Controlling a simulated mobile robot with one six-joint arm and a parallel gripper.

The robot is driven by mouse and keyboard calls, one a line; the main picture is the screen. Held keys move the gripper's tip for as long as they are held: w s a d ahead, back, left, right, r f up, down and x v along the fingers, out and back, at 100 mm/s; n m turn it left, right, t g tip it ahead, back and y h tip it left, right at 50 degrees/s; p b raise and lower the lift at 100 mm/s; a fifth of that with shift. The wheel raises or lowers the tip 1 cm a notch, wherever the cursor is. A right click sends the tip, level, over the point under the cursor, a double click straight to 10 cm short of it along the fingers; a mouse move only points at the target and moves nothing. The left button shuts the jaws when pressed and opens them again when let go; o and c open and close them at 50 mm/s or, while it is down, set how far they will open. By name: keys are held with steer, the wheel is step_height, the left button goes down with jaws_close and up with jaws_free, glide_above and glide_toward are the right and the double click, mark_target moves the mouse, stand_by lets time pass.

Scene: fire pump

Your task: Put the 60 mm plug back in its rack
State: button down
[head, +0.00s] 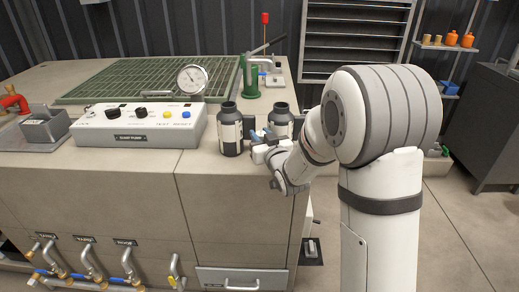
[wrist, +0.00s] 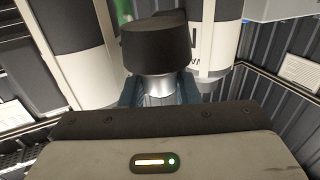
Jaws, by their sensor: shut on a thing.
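My gripper (head: 262,137) is at the front right of the bench top, close to two dark bottles with pale labels, one at left (head: 230,130) and one at right (head: 280,121). In the wrist view my gripper (wrist: 158,92) is shut on a piece with a wide black cap (wrist: 155,45) and a silver neck, which may be the plug. No size marking is readable on it. In the head view the held piece cannot be made out. I cannot identify the plug rack in either view.
A control box (head: 138,126) with knobs and a round gauge (head: 192,80) stand left of the bottles. A green grating (head: 150,80) and a green hand pump (head: 250,77) lie behind. Taps (head: 85,262) line the bench front. Orange items (head: 452,38) sit on a shelf at right.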

steer(key=shift+f, duration=2.15)
steer(key=shift+b, duration=0.3)
steer(key=shift+f, duration=0.2)
steer(key=c, duration=1.4)
jaws_free()
steer(key=shift+r, duration=0.15)
